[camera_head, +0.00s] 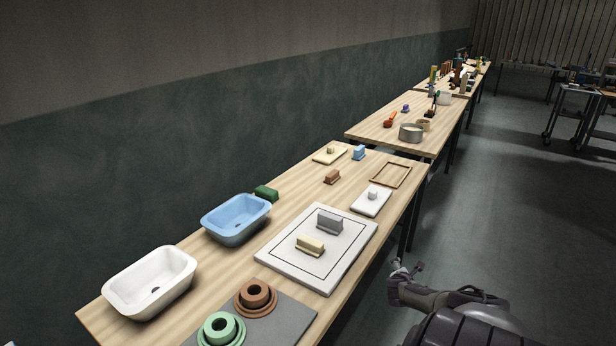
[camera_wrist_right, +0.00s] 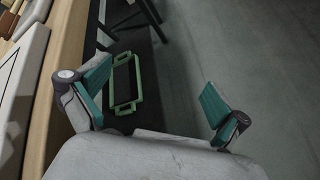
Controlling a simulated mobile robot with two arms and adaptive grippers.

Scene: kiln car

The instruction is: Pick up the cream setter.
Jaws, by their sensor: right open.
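A cream setter (camera_head: 310,245) sits on a pale square board (camera_head: 280,263) with a dark outline, on the wooden table. A grey block of similar shape (camera_head: 329,223) stands just behind it on the same board. My right gripper (camera_head: 396,266) is beside the table's right edge, apart from the setter. In the right wrist view my right gripper (camera_wrist_right: 158,98) is open and empty, with its teal pads wide apart above the floor. The setter does not show in that view. My left gripper is not in view.
A blue basin (camera_head: 236,218) and a white basin (camera_head: 152,283) line the table's left side. Brown rings (camera_head: 255,298) and green rings (camera_head: 221,330) stand in front. A green tray-like frame (camera_wrist_right: 126,84) is below the table edge. The aisle floor (camera_head: 500,220) is clear.

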